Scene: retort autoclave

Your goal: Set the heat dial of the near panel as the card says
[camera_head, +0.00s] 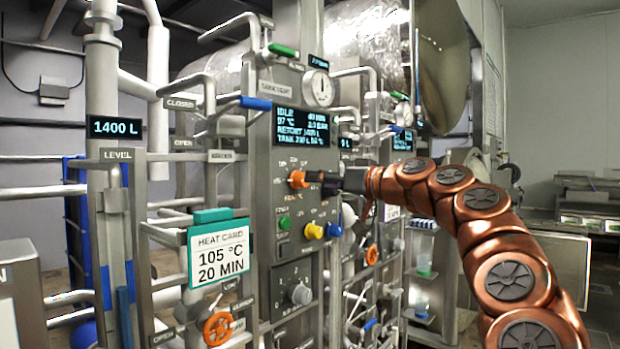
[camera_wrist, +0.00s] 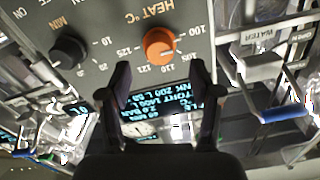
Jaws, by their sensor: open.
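The heat card (camera_head: 218,255) hangs at left in the head view and reads 105 °C, 20 MIN. The heat dial (camera_head: 298,179) is an orange knob on the near panel (camera_head: 262,215). In the wrist view the heat dial (camera_wrist: 159,45) shows under the label HEAT °C, ringed by numbers including 100, 110 and 125. I cannot tell its exact setting. My gripper (camera_head: 318,180) is at the dial's right in the head view. In the wrist view my gripper (camera_wrist: 160,78) is open and empty, its fingertips just short of the dial, one on each side.
A black MIN dial (camera_wrist: 68,52) sits beside the heat dial. The panel display (camera_head: 302,127) reads IDLE. Green (camera_head: 284,223), yellow (camera_head: 313,231) and blue (camera_head: 334,230) buttons lie below. Pipes and a blue-handled lever (camera_head: 256,103) crowd the panel's left side.

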